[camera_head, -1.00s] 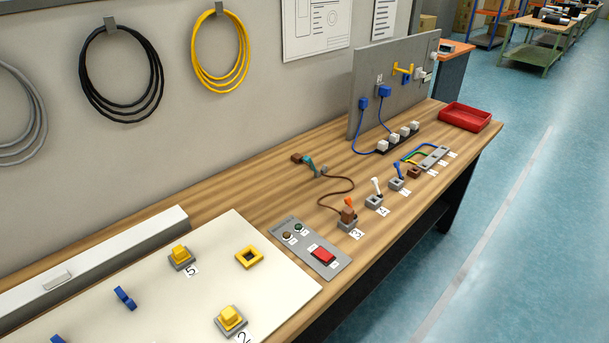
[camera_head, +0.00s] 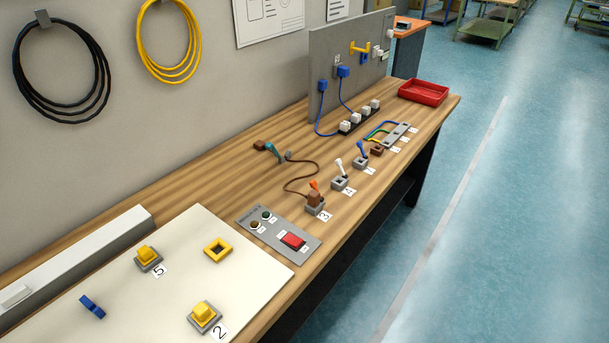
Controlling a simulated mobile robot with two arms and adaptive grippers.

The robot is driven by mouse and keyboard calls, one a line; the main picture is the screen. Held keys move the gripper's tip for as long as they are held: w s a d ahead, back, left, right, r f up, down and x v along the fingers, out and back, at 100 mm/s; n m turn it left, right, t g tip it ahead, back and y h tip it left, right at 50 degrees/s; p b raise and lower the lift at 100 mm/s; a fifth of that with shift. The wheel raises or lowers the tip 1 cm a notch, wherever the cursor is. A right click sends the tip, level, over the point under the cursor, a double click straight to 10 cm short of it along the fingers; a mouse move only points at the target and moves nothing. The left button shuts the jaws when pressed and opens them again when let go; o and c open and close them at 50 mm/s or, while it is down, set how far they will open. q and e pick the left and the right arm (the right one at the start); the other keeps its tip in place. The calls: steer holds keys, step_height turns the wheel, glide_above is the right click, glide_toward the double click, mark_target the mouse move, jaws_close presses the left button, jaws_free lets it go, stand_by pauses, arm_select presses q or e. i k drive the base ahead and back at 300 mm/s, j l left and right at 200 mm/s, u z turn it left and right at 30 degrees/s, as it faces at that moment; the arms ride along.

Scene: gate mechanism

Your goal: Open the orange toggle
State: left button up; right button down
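The orange toggle (camera_head: 314,185) is small and stands at the front part of the wooden workbench, on a grey base (camera_head: 316,209). A brown block (camera_head: 314,199) sits at the same base and hides the lower part of the lever, so I cannot tell its exact position. A label with the number 3 lies beside it. Neither of my grippers shows in the head view.
A white toggle (camera_head: 339,167) and a blue toggle (camera_head: 361,149) stand farther along the wooden bench (camera_head: 225,170). A brown cable (camera_head: 301,183) curls behind the orange toggle. A grey panel with a red switch (camera_head: 292,240) lies nearer. Blue floor is open right.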

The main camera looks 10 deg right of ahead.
mark_target(313, 184)
steer(key=u, duration=1.1)
steer(key=l+u, duration=0.95)
steer(key=k+l+u, duration=0.15)
steer(key=l+u, duration=0.3)
steer(key=k+l+u, duration=0.15)
steer(key=l+u, duration=0.15)
steer(key=u, duration=0.2)
steer(key=k+l+u, duration=0.25)
steer(key=u, duration=0.2)
steer(key=l, duration=0.1)
